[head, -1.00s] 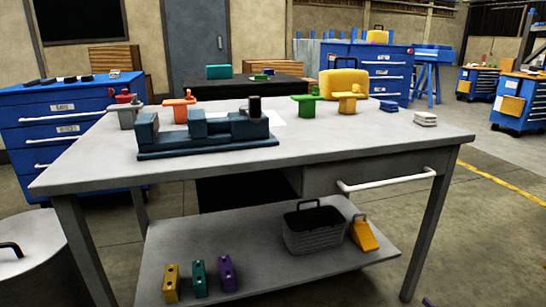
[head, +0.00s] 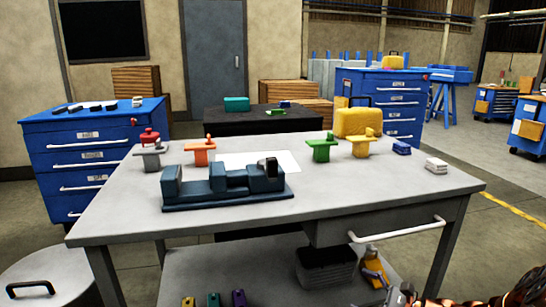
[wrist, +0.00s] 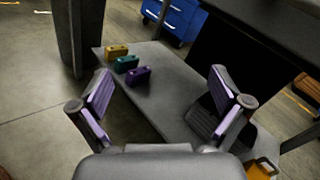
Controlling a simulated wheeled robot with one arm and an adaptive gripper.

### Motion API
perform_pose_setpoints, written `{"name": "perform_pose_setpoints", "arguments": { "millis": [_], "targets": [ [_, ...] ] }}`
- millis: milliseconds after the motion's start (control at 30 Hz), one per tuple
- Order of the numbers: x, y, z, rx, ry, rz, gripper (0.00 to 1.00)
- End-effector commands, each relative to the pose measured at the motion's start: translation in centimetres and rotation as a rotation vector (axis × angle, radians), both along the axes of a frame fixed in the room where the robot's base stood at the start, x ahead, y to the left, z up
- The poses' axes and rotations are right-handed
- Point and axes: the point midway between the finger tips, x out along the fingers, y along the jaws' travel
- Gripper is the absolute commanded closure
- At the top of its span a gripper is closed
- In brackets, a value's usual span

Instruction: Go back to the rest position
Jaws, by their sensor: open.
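My gripper (wrist: 161,80) is open and empty in the wrist view, its two fingers spread wide above the lower shelf (wrist: 165,75) of the workbench. Beyond the fingers, a yellow block (wrist: 116,50), a teal block (wrist: 126,64) and a purple block (wrist: 138,76) stand in a row on that shelf. In the head view, part of my gripper (head: 375,268) shows at the lower right, in front of the yellow container, below the drawer. Only the tops of the three blocks show there, at the bottom edge.
A dark basket (head: 325,272) stands on the shelf near my gripper. The bench top (head: 360,190) and its drawer handle (head: 397,229) overhang the shelf. On the top are a dark blue jig (head: 228,188) and several coloured fixtures. A table leg (wrist: 78,35) borders the shelf.

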Motion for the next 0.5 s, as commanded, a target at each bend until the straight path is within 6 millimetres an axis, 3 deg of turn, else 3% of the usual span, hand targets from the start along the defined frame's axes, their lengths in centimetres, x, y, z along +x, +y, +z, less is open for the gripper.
{"name": "perform_pose_setpoints", "arguments": {
  "millis": [33,100,300,500],
  "targets": [
    [-0.7,1.7,2.9,-0.028,-0.017,0.054,0.00],
    [-2.0,3.9,5.2,-0.069,-0.038,0.129,0.00],
    [-6.2,9.1,11.0,-0.195,-0.094,0.333,0.00],
    [-11.3,13.0,15.9,-0.330,-0.148,0.530,0.00]
  ]
}}
